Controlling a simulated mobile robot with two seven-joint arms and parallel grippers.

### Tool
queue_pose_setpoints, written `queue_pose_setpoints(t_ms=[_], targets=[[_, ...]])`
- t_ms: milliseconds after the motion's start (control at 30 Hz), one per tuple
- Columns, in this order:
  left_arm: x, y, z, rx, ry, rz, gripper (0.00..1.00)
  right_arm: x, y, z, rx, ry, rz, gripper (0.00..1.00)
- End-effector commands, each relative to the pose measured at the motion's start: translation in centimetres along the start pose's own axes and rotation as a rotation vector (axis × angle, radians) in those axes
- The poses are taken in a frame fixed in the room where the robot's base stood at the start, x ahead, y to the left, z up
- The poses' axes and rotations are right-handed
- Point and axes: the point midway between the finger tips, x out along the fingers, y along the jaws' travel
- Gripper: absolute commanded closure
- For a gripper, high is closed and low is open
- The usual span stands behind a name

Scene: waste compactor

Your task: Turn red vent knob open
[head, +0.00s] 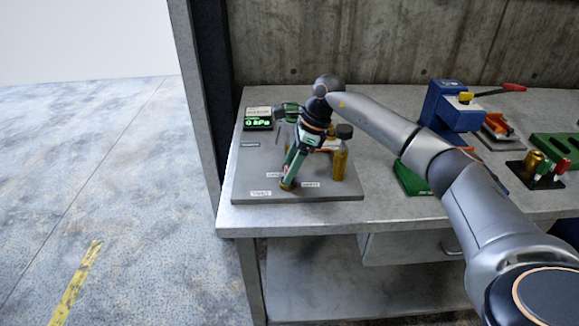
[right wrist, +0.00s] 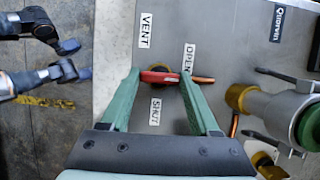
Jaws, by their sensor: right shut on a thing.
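The red vent knob (right wrist: 160,77) lies between the green fingers of my right gripper (right wrist: 165,82) in the right wrist view. My right gripper is shut on it.
A green display (head: 258,123) reads 0 kPa at the panel's back left. A brass cylinder with a black top (head: 340,160) stands close right of the gripper. A blue device (head: 450,108) and a green rack (head: 552,150) stand farther right on the bench. The panel's front left is clear.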

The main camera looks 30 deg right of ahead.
Motion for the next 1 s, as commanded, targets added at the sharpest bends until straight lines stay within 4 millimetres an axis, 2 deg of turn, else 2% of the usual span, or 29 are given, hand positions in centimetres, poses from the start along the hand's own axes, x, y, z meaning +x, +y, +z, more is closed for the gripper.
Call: queue_pose_setpoints(t_ms=[167, 200, 467, 767, 867, 1000], targets=[[0.0, 0.1, -0.2, -0.001, 0.004, 0.002, 0.50, -0.1, -0.1, 0.1, -0.004, -0.002, -0.004, 0.93], [0.0, 0.1, -0.2, -0.001, 0.005, 0.002, 0.50, -0.1, -0.1, 0.1, -0.004, -0.002, -0.004, 0.37], [0.0, 0.2, -0.3, -0.001, 0.007, 0.004, 0.50, -0.1, 0.0, 0.0, -0.002, -0.001, -0.002, 0.07], [0.0, 0.2, -0.3, -0.001, 0.008, 0.004, 0.50, -0.3, 0.0, 0.0, -0.001, -0.001, -0.002, 0.07], [0.0, 0.2, -0.3, -0.001, 0.007, 0.004, 0.50, -1.4, -0.1, 0.1, -0.001, -0.001, -0.004, 0.07], [0.1, 0.2, -0.3, -0.002, 0.007, 0.005, 0.50, -4.1, -0.1, 0.1, -0.002, -0.003, -0.006, 0.07]])
